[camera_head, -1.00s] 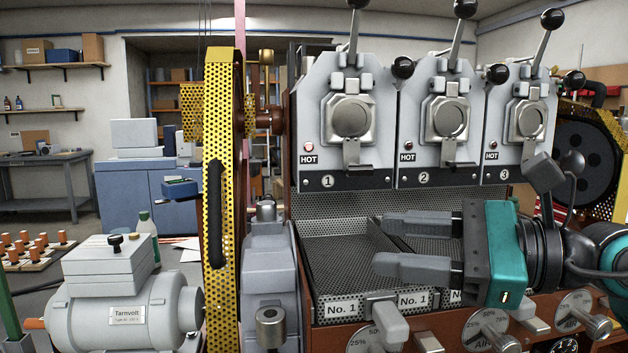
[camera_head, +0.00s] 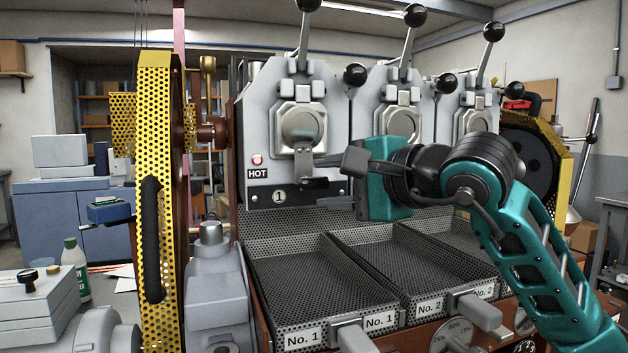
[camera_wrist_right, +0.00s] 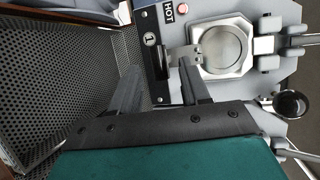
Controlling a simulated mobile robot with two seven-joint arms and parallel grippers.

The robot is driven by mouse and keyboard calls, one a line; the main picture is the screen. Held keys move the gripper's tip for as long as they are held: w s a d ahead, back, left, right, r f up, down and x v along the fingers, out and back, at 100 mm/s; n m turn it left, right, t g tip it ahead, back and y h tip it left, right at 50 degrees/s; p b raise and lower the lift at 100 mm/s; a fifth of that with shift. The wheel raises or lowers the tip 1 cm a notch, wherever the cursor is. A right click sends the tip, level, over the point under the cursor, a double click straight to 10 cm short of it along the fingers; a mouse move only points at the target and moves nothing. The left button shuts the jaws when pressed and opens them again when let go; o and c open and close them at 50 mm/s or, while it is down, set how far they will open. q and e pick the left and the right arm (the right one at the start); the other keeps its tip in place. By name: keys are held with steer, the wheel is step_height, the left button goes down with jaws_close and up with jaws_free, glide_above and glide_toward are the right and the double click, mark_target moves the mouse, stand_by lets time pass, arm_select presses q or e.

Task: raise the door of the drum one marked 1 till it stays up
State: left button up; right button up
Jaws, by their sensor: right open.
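Drum one's front plate (camera_head: 255,195) carries the mark 1. Its round metal door (camera_head: 303,125) is down over the opening, with a bent metal tab (camera_head: 304,165) below it. My right gripper (camera_head: 322,190) is open in front of the plate's lower edge, pointing left at the tab. In the right wrist view, the tab (camera_wrist_right: 184,54) runs from the door (camera_wrist_right: 221,48) to a dark bar between my spread fingertips (camera_wrist_right: 160,70). I cannot tell whether either finger touches it. My left gripper is not in view.
Perforated trays marked No. 1 (camera_head: 310,280) and No. 2 (camera_head: 420,262) lie below. Black-knobbed levers (camera_head: 304,45) stand above the drums. A yellow perforated guard (camera_head: 160,200) stands at left. A red lamp marked HOT (camera_head: 257,160) sits beside the door.

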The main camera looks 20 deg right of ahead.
mark_target(320, 183)
steer(key=shift+x, duration=2)
steer(key=shift+c, duration=0.4)
jaws_close()
